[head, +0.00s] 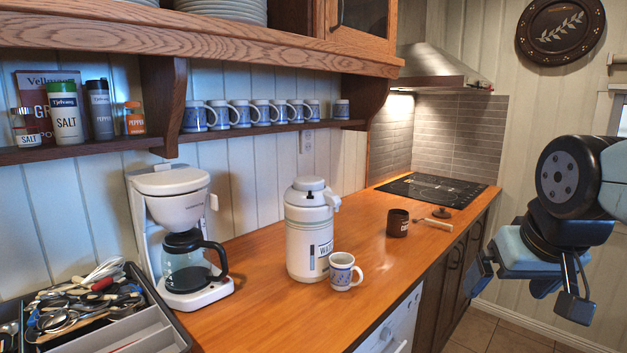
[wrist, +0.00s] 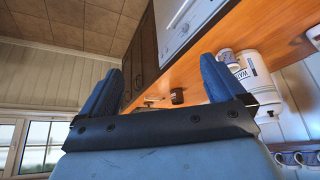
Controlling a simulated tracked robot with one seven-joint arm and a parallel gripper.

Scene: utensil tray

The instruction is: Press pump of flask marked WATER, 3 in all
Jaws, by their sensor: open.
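The white pump flask (head: 308,240) stands upright on the wooden counter, with a label whose visible letters begin "WA". Its pump top (head: 309,185) is a white cap with a spout pointing right. A white and blue patterned mug (head: 342,272) stands in front of the flask, below the spout. My gripper (head: 528,285) is open and empty, right of the counter's front edge and well apart from the flask. In the wrist view the open fingers (wrist: 163,85) show, and the flask (wrist: 258,85) appears upside down at the right, beyond one finger.
A coffee maker (head: 178,235) stands left of the flask. A utensil tray (head: 150,335) lies at the front left. A shelf (head: 265,133) with several mugs runs behind.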

